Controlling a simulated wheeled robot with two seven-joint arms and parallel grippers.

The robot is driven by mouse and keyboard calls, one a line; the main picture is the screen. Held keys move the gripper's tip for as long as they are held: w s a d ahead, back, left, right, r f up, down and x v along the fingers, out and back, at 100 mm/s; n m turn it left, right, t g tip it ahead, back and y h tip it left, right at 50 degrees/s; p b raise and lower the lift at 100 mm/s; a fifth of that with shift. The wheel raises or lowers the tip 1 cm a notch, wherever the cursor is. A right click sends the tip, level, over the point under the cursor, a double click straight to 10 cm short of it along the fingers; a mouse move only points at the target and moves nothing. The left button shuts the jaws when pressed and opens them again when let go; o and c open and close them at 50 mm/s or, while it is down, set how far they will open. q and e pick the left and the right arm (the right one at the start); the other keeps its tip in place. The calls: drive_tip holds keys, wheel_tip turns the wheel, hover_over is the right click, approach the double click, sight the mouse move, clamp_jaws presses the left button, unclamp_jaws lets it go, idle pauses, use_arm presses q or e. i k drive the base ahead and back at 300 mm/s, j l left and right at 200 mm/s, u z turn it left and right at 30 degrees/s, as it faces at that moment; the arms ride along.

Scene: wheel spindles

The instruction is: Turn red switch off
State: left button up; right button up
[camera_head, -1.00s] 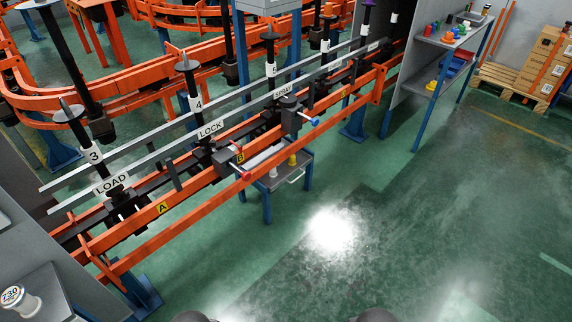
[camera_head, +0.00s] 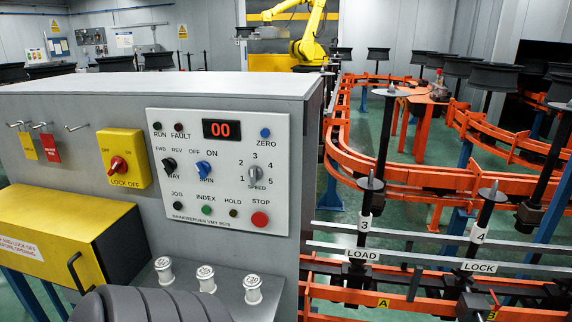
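The red switch (camera_head: 118,166) is a rotary knob on a yellow box labelled LOCK OFF (camera_head: 137,163), on the front of a grey cabinet at the left. Its handle sits at a slant. Neither gripper is in view. A dark grey ridged part at the bottom edge looks like part of my own arm.
Right of the switch is a control panel (camera_head: 270,222) with a red 00 display (camera_head: 222,129), a blue SPIN switch (camera_head: 204,169) and a red STOP button (camera_head: 260,219). A yellow box with a handle (camera_head: 40,218) juts out below. Several white-topped cylinders stand on a grey ledge (camera_head: 228,285).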

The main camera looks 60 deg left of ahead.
sight(119, 166)
drive_tip(key=u, duration=2.8)
